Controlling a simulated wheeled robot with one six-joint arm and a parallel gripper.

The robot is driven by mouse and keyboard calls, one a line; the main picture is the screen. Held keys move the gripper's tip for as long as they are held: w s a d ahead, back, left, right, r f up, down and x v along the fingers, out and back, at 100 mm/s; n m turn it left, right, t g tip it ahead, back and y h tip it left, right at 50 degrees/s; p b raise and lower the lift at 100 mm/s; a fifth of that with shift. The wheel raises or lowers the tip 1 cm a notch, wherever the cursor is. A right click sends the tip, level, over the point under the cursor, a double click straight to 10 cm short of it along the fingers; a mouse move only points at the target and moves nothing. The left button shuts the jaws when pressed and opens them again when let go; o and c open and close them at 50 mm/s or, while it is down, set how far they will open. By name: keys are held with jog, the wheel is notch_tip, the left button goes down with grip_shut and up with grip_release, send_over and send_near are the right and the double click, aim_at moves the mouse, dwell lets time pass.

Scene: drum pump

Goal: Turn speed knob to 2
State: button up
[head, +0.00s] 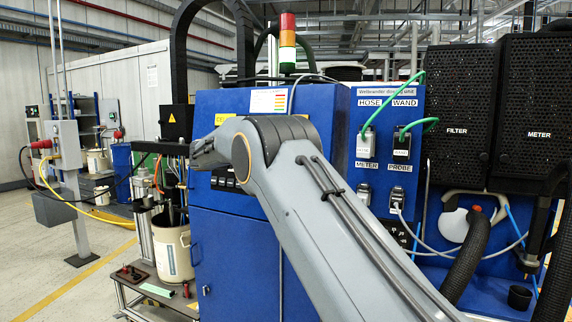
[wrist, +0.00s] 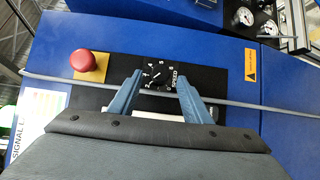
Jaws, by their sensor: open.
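The speed knob (wrist: 154,77) is a small black knob on a black panel on the blue cabinet, with white marks around it and the word SPEED beside it. In the wrist view my gripper (wrist: 159,84) is open, with one blue-grey finger on each side of the knob. The fingertips look close to the panel; I cannot tell whether they touch the knob. The setting of the pointer is too small to read surely. In the head view my arm hides the knob and the gripper's fingertips; the blue cabinet (head: 240,250) shows behind the arm.
A red mushroom button (wrist: 83,61) on a yellow plate sits left of the knob. A grey cable (wrist: 240,104) crosses the cabinet by the fingers. Gauges (wrist: 243,17) are at upper right. A white drum (head: 172,255) stands left of the cabinet in the head view.

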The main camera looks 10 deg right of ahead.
jog(key=b+v, duration=0.1)
jog(key=v, duration=0.4)
jog(key=shift+a, duration=0.2)
jog(key=s+d+f+n+g+y, duration=0.1)
jog(key=s+d+f+g+y, duration=0.1)
jog(key=s+d+f+y, duration=0.45)
jog(key=s+d+f+g+y, duration=0.1)
jog(key=s+d+f, duration=0.2)
jog(key=s+f, duration=0.65)
jog(key=s+f+m+y, duration=0.2)
jog(key=s+f, duration=0.3)
jog(key=s, duration=0.5)
jog(key=s+a+f+m+g+y, duration=0.1)
jog(key=s+f, duration=0.4)
jog(key=s, duration=0.6)
jog(key=s+f+m+g+y, duration=0.1)
jog(key=s+f+m+y, duration=0.2)
jog(key=s, duration=0.7)
notch_tip(320, 180, down, 2)
jog(key=shift+s+a+f+y, duration=0.2)
jog(key=shift+y, duration=0.75)
